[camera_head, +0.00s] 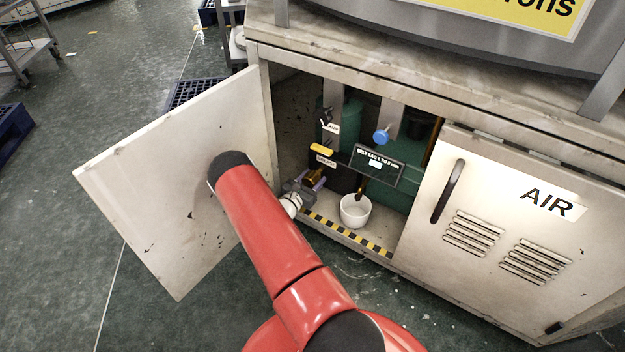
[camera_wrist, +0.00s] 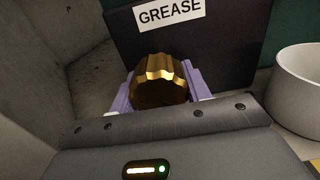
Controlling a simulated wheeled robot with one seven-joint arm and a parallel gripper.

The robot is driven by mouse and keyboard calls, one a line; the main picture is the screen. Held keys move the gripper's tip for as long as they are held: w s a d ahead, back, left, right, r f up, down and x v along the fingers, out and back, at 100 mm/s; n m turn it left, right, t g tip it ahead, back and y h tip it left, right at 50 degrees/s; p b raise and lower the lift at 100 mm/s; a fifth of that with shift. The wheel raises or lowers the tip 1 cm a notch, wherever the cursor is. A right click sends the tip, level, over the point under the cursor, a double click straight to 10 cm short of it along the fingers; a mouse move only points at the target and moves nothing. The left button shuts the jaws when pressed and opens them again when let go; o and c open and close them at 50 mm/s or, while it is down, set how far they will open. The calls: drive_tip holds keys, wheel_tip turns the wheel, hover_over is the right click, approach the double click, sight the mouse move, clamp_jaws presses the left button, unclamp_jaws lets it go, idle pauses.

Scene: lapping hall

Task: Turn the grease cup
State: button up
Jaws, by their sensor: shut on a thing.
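The grease cup (camera_wrist: 160,80) is a brass, fluted knob in the wrist view, in front of a dark panel with a white GREASE label (camera_wrist: 170,12). My gripper (camera_wrist: 160,92) has its two pale purple fingers on either side of the knob and is shut on it. In the head view my gripper (camera_head: 308,180) is inside the open cabinet at its left, and the brass cup (camera_head: 316,174) shows partly between the fingers. The lower part of the knob is hidden by my gripper body in the wrist view.
A white bowl (camera_head: 355,211) stands just right of my gripper; it also shows in the wrist view (camera_wrist: 304,90). The left cabinet door (camera_head: 150,150) stands open beside my arm. The AIR door (camera_head: 500,235) is closed. A blue knob (camera_head: 381,136) is higher inside.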

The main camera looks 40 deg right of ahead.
sight(307, 184)
drive_tip(key=m+b, duration=0.1)
drive_tip(key=m, duration=0.3)
drive_tip(key=shift+w+a+m+b, duration=0.15)
drive_tip(key=shift+m+b, duration=0.35)
drive_tip(key=shift+m, duration=1.8)
drive_tip(key=o, duration=1)
drive_tip(key=shift+c, duration=0.2)
drive_tip(key=p+v, duration=0.1)
drive_tip(key=v, duration=0.6)
drive_tip(key=shift+a+r, duration=0.1)
drive_tip(key=shift+a, duration=0.2)
drive_tip(key=shift+s, duration=0.2)
